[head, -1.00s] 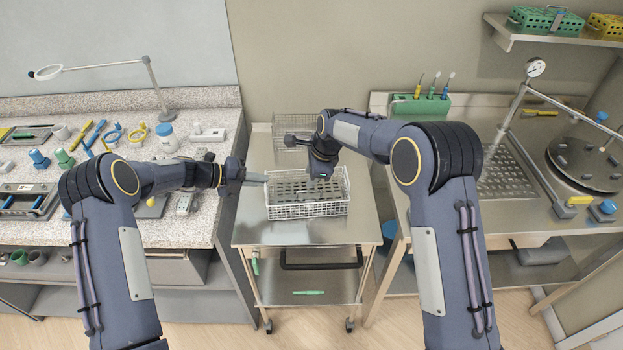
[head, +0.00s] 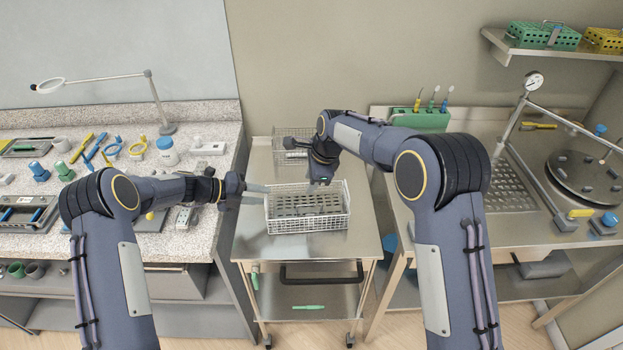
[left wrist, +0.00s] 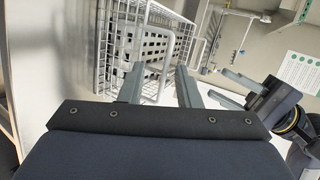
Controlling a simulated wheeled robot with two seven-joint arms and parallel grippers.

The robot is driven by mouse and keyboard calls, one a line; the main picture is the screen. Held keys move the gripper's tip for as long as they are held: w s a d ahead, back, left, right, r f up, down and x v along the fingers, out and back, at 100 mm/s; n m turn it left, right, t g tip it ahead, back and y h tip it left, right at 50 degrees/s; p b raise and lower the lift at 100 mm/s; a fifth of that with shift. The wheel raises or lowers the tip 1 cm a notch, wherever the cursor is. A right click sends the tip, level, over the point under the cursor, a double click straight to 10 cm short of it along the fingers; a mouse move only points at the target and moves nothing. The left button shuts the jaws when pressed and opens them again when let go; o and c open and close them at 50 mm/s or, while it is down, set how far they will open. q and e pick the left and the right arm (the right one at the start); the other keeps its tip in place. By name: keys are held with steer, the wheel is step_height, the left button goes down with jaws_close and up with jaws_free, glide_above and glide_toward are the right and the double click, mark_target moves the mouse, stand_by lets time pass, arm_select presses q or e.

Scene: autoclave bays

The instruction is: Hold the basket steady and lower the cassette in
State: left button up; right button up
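The white wire basket (head: 309,225) stands upright on the steel cart. The grey slotted cassette (head: 308,203) lies inside it, low between the walls; it also shows through the wires in the left wrist view (left wrist: 155,45). My left gripper (head: 262,194) is at the basket's left end with its fingers spread. In the left wrist view its fingers (left wrist: 160,82) stand apart near the basket's wire handle (left wrist: 160,70), not closed on it. My right gripper (head: 321,182) is over the back right of the basket. In the left wrist view its fingers (left wrist: 234,88) are apart and empty.
The steel cart (head: 300,255) has clear room in front of the basket. A second wire basket (head: 285,152) stands behind at the cart's back. A cluttered counter (head: 190,215) is at the left, and a steel bench (head: 490,215) with a round lid is at the right.

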arm_select(q)
steer(key=shift+r, duration=0.15)
